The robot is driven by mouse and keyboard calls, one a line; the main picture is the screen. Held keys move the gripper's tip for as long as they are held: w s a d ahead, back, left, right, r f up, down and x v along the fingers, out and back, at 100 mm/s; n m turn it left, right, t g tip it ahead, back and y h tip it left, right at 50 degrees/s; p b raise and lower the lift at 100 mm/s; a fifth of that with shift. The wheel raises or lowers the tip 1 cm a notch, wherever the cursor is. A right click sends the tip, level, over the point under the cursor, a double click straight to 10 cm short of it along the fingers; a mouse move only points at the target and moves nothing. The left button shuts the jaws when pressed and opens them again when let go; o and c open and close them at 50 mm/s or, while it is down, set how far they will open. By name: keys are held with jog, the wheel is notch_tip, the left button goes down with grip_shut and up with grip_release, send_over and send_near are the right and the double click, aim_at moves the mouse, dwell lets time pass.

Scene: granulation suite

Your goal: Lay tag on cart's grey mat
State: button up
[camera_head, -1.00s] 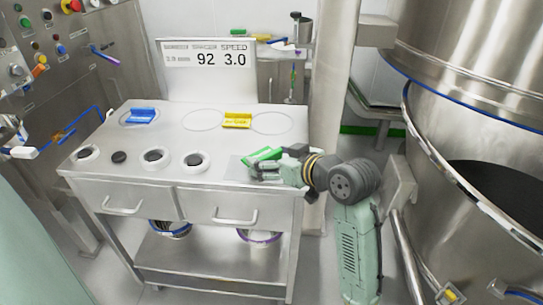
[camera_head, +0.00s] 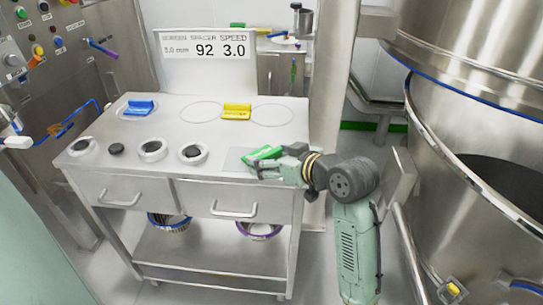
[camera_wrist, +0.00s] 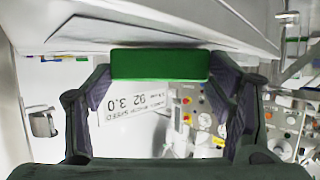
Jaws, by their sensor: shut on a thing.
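My gripper (camera_head: 268,164) is shut on the green tag (camera_head: 262,154) over the right front part of the cart top. In the wrist view the tag (camera_wrist: 160,65) spans the space between the two dark fingers, its green face towards the camera. In the head view the tag is tilted. The cart's grey mat (camera_head: 233,162) shows just left of the tag and gripper, which cover part of it. I cannot tell whether the tag touches the mat.
A blue tag (camera_head: 138,108) and a yellow tag (camera_head: 237,111) lie at the back of the cart (camera_head: 180,126). Several round white-rimmed pieces, such as one ring (camera_head: 193,154), line the front left. A sign (camera_head: 205,58) stands behind; a large steel vessel (camera_head: 460,60) is at right.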

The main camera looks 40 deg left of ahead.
jog(key=shift+f, duration=0.35)
jog(key=o, duration=1.1)
jog(key=shift+r, duration=0.1)
jog(key=v, duration=1.2)
